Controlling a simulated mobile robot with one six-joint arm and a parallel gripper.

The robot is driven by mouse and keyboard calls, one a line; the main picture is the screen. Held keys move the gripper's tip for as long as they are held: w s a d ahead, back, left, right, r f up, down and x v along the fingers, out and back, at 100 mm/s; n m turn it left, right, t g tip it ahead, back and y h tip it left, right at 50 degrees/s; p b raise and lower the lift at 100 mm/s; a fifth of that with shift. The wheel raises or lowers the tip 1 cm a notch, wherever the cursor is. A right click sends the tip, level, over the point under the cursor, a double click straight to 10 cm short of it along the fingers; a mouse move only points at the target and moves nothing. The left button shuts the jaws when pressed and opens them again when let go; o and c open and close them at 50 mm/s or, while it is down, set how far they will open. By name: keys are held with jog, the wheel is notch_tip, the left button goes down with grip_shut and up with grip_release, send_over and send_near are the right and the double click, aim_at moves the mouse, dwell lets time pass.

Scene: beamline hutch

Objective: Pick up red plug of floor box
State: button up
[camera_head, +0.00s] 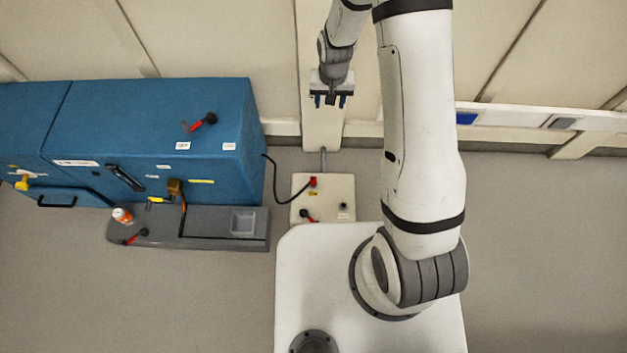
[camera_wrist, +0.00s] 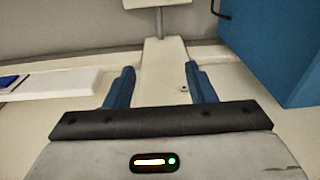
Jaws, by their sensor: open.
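The floor box (camera_head: 329,210) is a cream box low beside the blue cabinet, below the wall in the head view. A red plug (camera_head: 313,182) sits at its top edge, with a black cable running from it to the cabinet. My gripper (camera_head: 331,101) is above the box in the head view, in front of the wall post, apart from the plug. Its two blue fingers are spread and empty, as the wrist view (camera_wrist: 160,70) also shows. Only an edge of the floor box (camera_wrist: 157,3) shows at the top of the wrist view; the plug is not visible there.
The blue cabinet (camera_head: 190,120) stands at left, with a grey ledge (camera_head: 210,222) bearing an orange-and-white bottle (camera_head: 122,215). A red-handled switch (camera_head: 307,214) and a dark knob (camera_head: 343,206) are on the floor box. A grey conduit (camera_head: 322,158) rises from it. Floor at right is clear.

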jog(key=a+f+b, duration=0.3)
jog(key=f+b, duration=0.2)
jog(key=f, duration=1.6)
jog(key=g+b, duration=0.1)
jog(key=b, duration=0.3)
send_over(313, 179)
jog(key=f, duration=1.6)
jog(key=shift+s+d+f, duration=0.1)
jog(key=shift+d+f, duration=0.15)
jog(key=shift+f, duration=0.05)
jog(key=f+b, duration=0.1)
jog(key=f, duration=0.2)
jog(key=f+b, duration=0.1)
jog(key=f, duration=0.1)
jog(key=shift+a+f, duration=0.2)
jog(key=shift+f, duration=0.2)
jog(key=shift+r, duration=0.1)
jog(key=shift+c, duration=0.2)
grip_shut()
